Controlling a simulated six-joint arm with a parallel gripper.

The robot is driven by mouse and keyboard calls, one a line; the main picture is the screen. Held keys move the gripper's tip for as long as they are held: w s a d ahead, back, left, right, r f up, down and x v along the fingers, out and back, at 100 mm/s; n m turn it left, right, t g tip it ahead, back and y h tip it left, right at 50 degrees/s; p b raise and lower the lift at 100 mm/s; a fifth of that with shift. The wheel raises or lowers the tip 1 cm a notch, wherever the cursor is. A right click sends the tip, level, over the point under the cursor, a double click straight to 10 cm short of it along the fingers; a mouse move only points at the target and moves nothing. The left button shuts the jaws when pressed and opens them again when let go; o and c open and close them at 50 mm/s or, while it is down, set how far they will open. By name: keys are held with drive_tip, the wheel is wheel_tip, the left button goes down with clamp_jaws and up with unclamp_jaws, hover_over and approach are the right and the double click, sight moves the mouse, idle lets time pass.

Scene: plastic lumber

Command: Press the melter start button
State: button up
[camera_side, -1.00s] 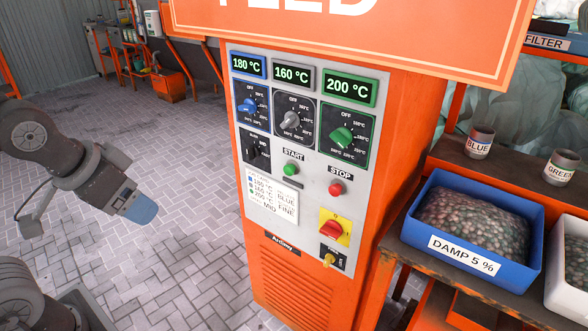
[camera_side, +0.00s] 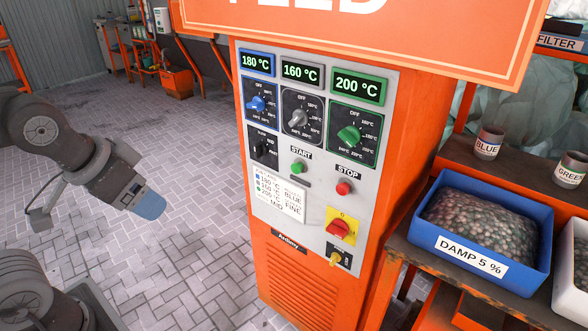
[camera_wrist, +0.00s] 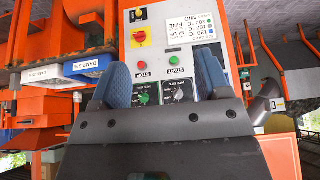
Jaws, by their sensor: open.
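The melter's control panel (camera_side: 316,205) is on the front of an orange cabinet. The green start button (camera_side: 298,168) sits under the START label, left of the red stop button (camera_side: 344,188). In the wrist view, which is upside down, the start button (camera_wrist: 174,59) shows just beyond and between my fingertips. My gripper (camera_side: 149,205) is in the air to the left of the panel, clear of it, with blue fingertips. In the wrist view my gripper (camera_wrist: 164,78) has its two blue fingers apart, with nothing between them.
A blue knob (camera_side: 257,104), a grey knob (camera_side: 299,119) and a green knob (camera_side: 350,136) are above the buttons. A red rotary switch (camera_side: 340,229) is below. A blue bin (camera_side: 480,230) of pellets stands on the bench at right. Free space lies between gripper and panel.

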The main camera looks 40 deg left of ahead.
clamp_jaws()
idle(0.5)
idle(1.0)
